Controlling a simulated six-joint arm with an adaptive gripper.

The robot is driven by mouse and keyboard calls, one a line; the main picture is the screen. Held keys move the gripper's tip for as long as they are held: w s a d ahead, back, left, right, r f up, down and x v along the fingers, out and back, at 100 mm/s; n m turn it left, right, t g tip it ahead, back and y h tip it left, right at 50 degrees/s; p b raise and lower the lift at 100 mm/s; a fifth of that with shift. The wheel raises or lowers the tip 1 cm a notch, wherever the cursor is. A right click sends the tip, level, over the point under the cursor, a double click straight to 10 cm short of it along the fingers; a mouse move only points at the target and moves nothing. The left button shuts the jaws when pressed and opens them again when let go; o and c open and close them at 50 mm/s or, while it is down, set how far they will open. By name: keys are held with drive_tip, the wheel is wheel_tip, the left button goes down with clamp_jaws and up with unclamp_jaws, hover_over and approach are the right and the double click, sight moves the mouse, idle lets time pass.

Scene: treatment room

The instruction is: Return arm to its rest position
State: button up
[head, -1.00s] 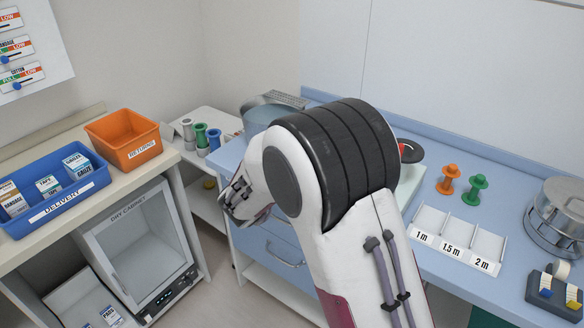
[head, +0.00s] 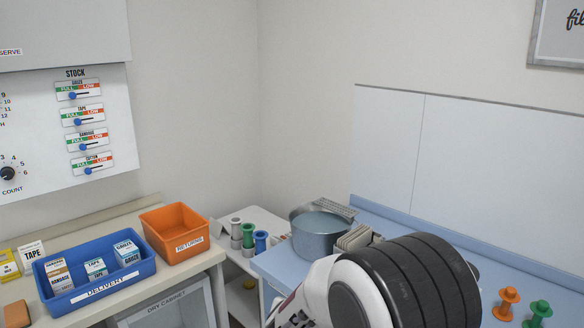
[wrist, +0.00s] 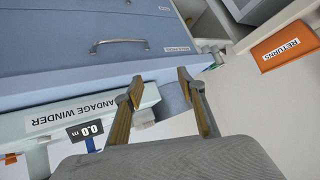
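My arm fills the lower middle of the head view, its black-banded joint bent over the blue counter. A small part of what seems to be my gripper shows at the bottom edge there, its fingers out of sight. In the wrist view my gripper (wrist: 160,79) has its two fingers apart, with nothing between them. Beyond the fingers are the blue drawer front (wrist: 100,62) with a metal handle and the pale bandage winder (wrist: 60,118), whose label appears upside down. Its display reads 0.0 m.
A blue delivery tray (head: 130,288) with several boxes and an orange returns bin (head: 165,243) stand on the left counter. A blue-grey pot (head: 318,240) sits behind my arm. Orange (head: 506,303) and green (head: 538,313) spools stand at right. Several spools stand on the low shelf unit between the counters.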

drive_tip(key=s+a+r+n+g+y, duration=0.1)
drive_tip(key=s+r+n+g+y, duration=0.15)
drive_tip(key=s, duration=0.65)
drive_tip(key=s+r+n+g+y, duration=0.1)
drive_tip(key=s+r+g+y, duration=0.15)
drive_tip(key=s, duration=0.55)
drive_tip(key=s+d+r+h, duration=0.2)
drive_tip(key=s+d+r, duration=0.3)
drive_tip(key=s+d, duration=0.3)
drive_tip(key=s+d+r+h, duration=0.2)
drive_tip(key=s+d+r, duration=0.3)
drive_tip(key=s+d, duration=0.4)
drive_tip(key=shift+s+d+r+t+h, duration=0.2)
drive_tip(key=shift+s+r+t+h, duration=0.1)
drive_tip(key=shift+s, duration=2.4)
